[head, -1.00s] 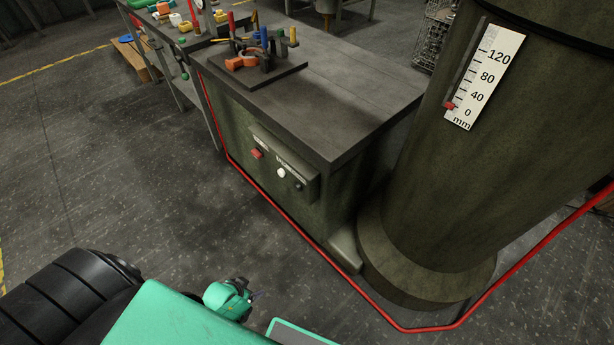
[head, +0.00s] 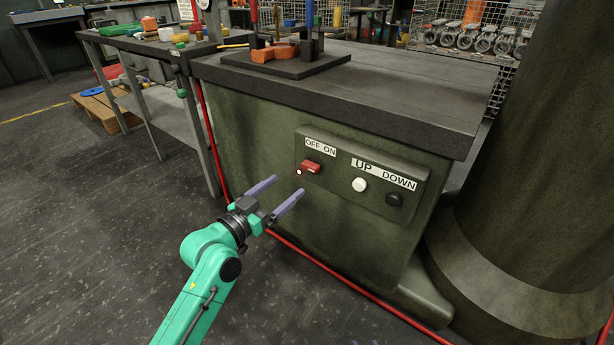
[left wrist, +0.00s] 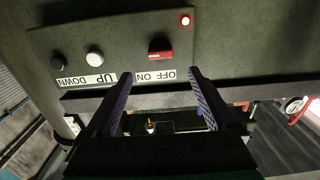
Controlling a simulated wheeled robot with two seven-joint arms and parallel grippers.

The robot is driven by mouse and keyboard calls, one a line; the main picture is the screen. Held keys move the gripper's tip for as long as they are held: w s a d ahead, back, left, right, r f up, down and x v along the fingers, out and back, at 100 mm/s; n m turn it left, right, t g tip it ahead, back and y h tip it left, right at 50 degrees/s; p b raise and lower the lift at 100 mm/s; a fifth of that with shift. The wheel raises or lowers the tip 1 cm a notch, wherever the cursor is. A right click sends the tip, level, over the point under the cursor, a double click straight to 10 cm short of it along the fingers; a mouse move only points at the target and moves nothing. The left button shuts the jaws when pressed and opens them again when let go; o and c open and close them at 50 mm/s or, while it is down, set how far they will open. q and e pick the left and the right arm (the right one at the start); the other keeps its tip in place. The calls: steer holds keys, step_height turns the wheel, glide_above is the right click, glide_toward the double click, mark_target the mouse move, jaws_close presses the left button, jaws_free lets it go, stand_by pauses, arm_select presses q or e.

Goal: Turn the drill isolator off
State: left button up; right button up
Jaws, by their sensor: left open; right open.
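The drill isolator is a small red switch (head: 311,166) under an OFF ON label (head: 320,148) on the green control panel (head: 340,199). A small lit lamp (head: 299,172) is just beside it. I cannot tell which side the switch is set to. In the left wrist view, upside down, the switch (left wrist: 160,50) and the glowing red lamp (left wrist: 185,20) show beyond the fingers. My left gripper (head: 275,194) is open and empty, in front of and left of the switch, apart from it.
A white button (head: 360,185) and a black button (head: 394,199) sit right of the switch under UP and DOWN labels. The bench top (head: 400,85) overhangs the panel. A red line (head: 315,262) runs along the base. A thick column (head: 545,170) stands right.

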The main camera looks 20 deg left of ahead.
mark_target(308, 169)
arm_select(q)
steer(key=b+x, duration=0.1)
steer(key=x, duration=0.8)
steer(key=shift+f+b, duration=0.1)
steer(key=shift+b, duration=0.2)
steer(key=shift+a, duration=0.1)
steer(key=c, duration=1.4)
